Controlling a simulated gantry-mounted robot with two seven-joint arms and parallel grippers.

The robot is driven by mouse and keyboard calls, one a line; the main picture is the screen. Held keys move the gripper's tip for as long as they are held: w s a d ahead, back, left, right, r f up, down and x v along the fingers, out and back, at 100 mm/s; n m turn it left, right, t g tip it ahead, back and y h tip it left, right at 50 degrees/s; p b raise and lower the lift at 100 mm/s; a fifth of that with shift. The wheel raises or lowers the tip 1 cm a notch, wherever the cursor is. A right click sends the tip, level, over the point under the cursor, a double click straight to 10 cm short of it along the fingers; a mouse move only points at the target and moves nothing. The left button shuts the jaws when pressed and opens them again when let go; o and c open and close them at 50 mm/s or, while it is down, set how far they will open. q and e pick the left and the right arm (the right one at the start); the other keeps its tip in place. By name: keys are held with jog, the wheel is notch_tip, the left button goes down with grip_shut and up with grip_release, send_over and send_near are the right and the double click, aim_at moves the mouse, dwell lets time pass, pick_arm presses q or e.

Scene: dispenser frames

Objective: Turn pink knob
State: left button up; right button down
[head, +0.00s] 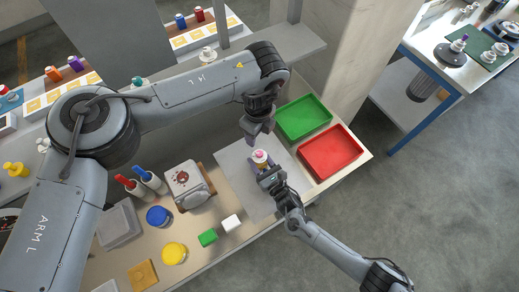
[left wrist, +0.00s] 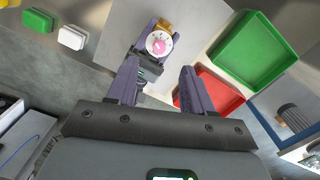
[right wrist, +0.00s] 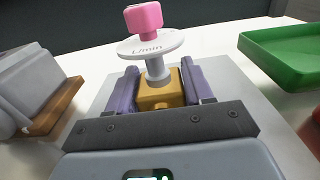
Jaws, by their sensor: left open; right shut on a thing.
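The pink knob (right wrist: 144,16) sits on top of a white dial disc (right wrist: 151,45) with markings, on a grey stem above a yellow-orange block (right wrist: 158,90). In the head view the pink knob (head: 260,154) is over the pale mat. My right gripper (right wrist: 156,92) is shut on the yellow block, one finger on each side. My left gripper (head: 257,127) is open and empty, above and a little behind the knob in the head view. In the left wrist view the knob (left wrist: 158,46) lies beyond the open fingers, apart from them.
A green tray (head: 303,117) and a red tray (head: 331,152) stand right of the pale mat (head: 232,160). A grey device (head: 187,184) on a wooden base is to the left, with a green block (head: 207,237) and a white block (head: 231,223) in front.

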aim_at(260, 153)
pick_arm(q)
jog(key=f+n, duration=0.1)
jog(key=f, duration=0.2)
jog(key=f+n, duration=0.2)
jog(key=f, duration=0.2)
jog(key=f+n, duration=0.1)
jog(key=f, duration=0.3)
jog(key=shift+s+d+n, duration=0.25)
jog(key=shift+d+n, duration=0.05)
jog(key=shift+d, duration=0.1)
jog(key=shift+r, duration=0.1)
grip_shut()
